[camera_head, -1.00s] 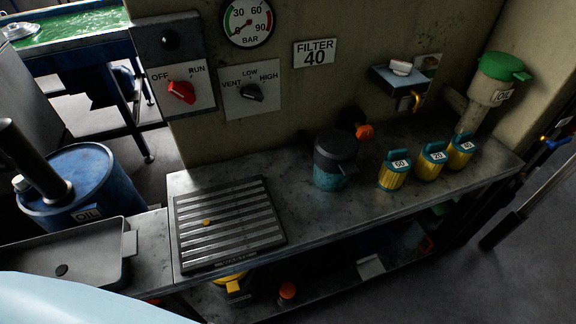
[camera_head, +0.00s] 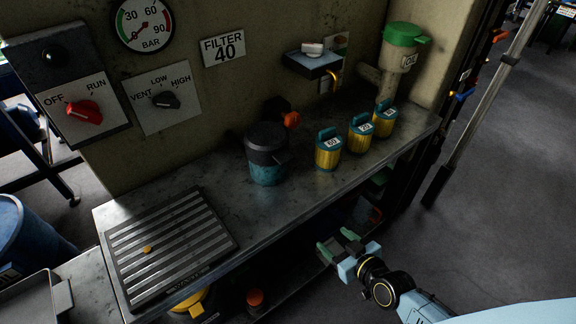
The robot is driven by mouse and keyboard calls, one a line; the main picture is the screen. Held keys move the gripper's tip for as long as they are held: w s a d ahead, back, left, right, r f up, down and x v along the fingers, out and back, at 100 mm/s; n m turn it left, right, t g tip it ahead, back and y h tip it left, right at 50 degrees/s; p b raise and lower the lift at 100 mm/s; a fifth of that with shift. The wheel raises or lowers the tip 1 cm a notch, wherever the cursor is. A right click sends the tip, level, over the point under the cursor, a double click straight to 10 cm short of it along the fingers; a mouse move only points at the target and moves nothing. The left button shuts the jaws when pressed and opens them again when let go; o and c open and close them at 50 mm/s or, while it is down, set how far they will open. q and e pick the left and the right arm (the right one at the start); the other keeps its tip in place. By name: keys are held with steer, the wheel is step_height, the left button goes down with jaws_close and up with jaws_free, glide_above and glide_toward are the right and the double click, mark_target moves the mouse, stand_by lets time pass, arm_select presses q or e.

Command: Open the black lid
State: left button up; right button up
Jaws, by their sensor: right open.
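The black lid (camera_head: 267,143) sits on top of a teal pot (camera_head: 267,174) on the metal bench, against the wall. The lid looks closed on the pot, with a small tab at its right side. My right gripper (camera_head: 338,247) comes in from the lower right. It is open and empty, in front of the bench's front edge and to the lower right of the pot, well apart from the lid. My left gripper is not in view.
Several yellow filters with teal caps (camera_head: 328,150) stand right of the pot. A slotted grate (camera_head: 168,248) lies at the left of the bench. A green-lidded oil container (camera_head: 402,48) hangs at the back right.

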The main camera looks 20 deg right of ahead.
mark_target(289, 161)
steer(key=w+a+r+t+y, duration=0.2)
steer(key=r, duration=0.6)
steer(key=w+a+r+t+y, duration=0.1)
steer(key=a+r+t, duration=0.1)
steer(key=r, duration=0.7)
steer(key=shift+n, duration=0.4)
steer(key=b+x, duration=0.1)
steer(key=x, duration=1.2)
steer(key=shift+w+d+f, duration=0.1)
steer(key=shift+d, duration=0.05)
